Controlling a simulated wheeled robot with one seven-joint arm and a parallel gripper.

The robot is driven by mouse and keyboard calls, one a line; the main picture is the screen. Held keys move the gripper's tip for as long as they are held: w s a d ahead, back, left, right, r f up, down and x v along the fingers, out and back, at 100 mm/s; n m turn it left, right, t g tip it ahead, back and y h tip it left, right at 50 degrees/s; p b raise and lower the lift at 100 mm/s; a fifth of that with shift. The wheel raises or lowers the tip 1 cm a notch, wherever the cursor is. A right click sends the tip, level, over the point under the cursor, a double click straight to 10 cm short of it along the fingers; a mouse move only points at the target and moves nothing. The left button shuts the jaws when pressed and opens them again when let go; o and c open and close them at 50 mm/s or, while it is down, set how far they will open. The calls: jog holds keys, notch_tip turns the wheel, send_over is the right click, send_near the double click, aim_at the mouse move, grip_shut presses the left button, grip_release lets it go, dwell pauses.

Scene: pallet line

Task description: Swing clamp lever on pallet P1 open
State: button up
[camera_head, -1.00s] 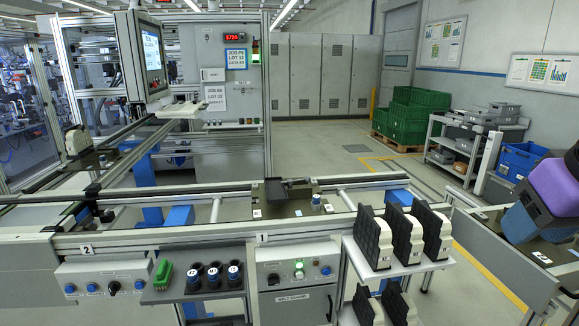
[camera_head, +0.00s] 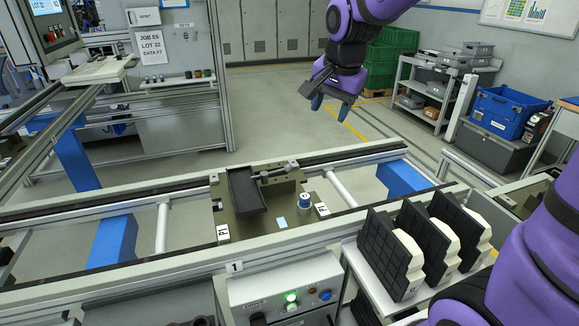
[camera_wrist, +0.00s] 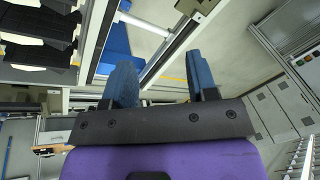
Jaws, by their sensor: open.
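Pallet P1 (camera_head: 226,218) is an olive-brown plate on the conveyor in the middle of the head view, with a white P1 label at its front left. A black block (camera_head: 246,192) lies on it. The clamp lever (camera_head: 277,170), a grey bar with a knobbed end, lies at the pallet's back beside the block. My gripper (camera_head: 330,100) is open and empty, raised in the air beyond and to the right of the pallet. In the wrist view its two blue fingers (camera_wrist: 162,85) are apart with nothing between them.
A blue-topped cylinder (camera_head: 305,202) stands at the pallet's right. Black-and-white parts (camera_head: 385,250) stand on a shelf at the front right. Conveyor rails run left and right of the pallet. Space above the pallet is clear.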

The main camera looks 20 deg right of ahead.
jog(key=w+a+f+m, duration=0.1)
jog(key=w+f+m, duration=0.1)
jog(key=w+f, duration=0.3)
jog(key=m+g, duration=0.1)
jog(key=m, duration=0.3)
send_near(289, 165)
jog(key=x, duration=1)
grip_shut()
